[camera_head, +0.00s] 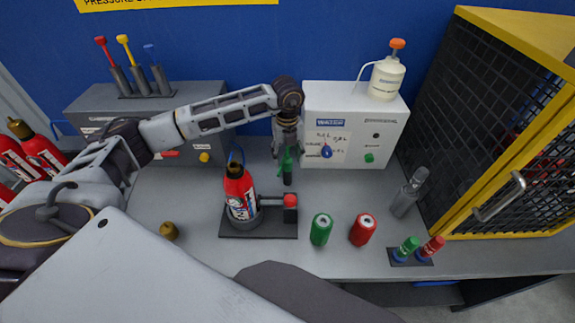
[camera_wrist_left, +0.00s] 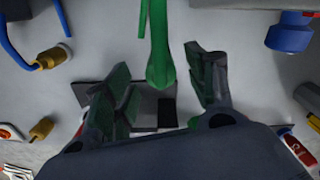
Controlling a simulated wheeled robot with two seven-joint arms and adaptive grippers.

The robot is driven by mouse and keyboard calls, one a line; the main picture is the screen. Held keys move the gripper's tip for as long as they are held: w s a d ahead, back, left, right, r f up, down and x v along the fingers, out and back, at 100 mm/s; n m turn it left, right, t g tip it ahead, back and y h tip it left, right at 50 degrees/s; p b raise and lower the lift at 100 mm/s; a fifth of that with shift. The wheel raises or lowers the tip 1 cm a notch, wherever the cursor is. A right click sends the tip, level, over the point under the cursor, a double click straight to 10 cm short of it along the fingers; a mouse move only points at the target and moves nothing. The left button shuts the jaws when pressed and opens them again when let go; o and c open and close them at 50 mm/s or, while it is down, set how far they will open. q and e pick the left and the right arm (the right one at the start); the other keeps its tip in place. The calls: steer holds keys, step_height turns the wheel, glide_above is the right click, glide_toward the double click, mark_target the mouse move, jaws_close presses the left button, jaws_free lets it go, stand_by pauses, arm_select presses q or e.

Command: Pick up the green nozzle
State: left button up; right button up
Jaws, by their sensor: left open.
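The green nozzle (camera_head: 287,164) stands upright in a small dark holder at the back middle of the bench. In the left wrist view the nozzle (camera_wrist_left: 160,55) shows as a long green shape with a rounded end. My left gripper (camera_head: 286,148) points down at it from above, jaws open. In the left wrist view the two fingers of my left gripper (camera_wrist_left: 160,72) lie either side of the nozzle's line, with gaps visible. Whether they touch it is hard to tell. My right gripper is not in view.
A red extinguisher (camera_head: 240,195) stands on a black base in front. A white panel box (camera_head: 355,105) with a blue knob is close at the right. Green (camera_head: 321,230) and red (camera_head: 363,230) canisters stand nearer. A yellow cage (camera_head: 500,120) bounds the right.

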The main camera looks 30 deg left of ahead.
mark_target(287, 159)
arm_select(q)
steer(key=shift+f+p, duration=0.4)
steer(key=shift+f, duration=1.4)
steer(key=c, duration=1.2)
steer(key=shift+r, duration=0.1)
